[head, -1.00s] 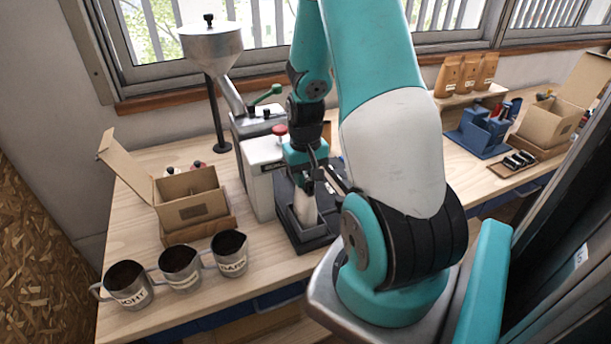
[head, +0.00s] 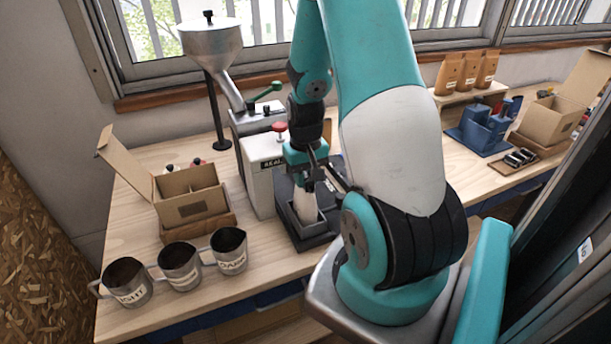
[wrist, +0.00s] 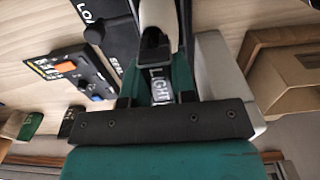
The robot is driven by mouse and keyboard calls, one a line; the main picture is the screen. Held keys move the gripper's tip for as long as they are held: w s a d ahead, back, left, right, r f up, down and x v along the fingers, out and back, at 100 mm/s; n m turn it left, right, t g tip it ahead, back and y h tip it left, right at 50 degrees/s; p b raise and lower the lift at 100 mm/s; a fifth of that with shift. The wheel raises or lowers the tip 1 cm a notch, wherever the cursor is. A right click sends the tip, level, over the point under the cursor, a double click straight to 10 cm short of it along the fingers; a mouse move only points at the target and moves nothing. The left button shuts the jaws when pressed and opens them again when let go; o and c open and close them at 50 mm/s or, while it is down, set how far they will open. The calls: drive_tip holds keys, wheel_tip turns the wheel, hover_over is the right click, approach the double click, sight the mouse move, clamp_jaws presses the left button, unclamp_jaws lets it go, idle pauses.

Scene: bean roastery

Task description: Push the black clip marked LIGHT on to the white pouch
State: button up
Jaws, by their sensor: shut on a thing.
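My gripper (wrist: 158,75) is shut on the black clip (wrist: 160,88), whose white LIGHT lettering shows between the fingers in the wrist view. The white pouch (head: 305,206) stands upright in a dark open-topped holder (head: 308,238) in the head view, directly below my gripper (head: 315,178). In the wrist view the pale top of the pouch (wrist: 158,14) shows just beyond the clip's black end. The fingers hide part of the clip, and I cannot tell whether the clip touches the pouch.
A white machine (head: 263,165) stands close on the left of the holder, beside a hopper grinder (head: 212,48). Three metal cups (head: 180,266) and an open cardboard box (head: 190,195) are at left. A blue rack (head: 485,130) and clip tray (head: 517,160) are at right.

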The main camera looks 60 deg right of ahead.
drive_tip(key=shift+f+b, duration=0.3)
drive_tip(key=shift+f, duration=0.15)
idle(0.4)
drive_tip(key=o, duration=1.4)
drive_tip(key=shift+o, duration=0.2)
drive_tip(key=shift+r+p, duration=3.1)
drive_tip(key=shift+r, duration=0.5)
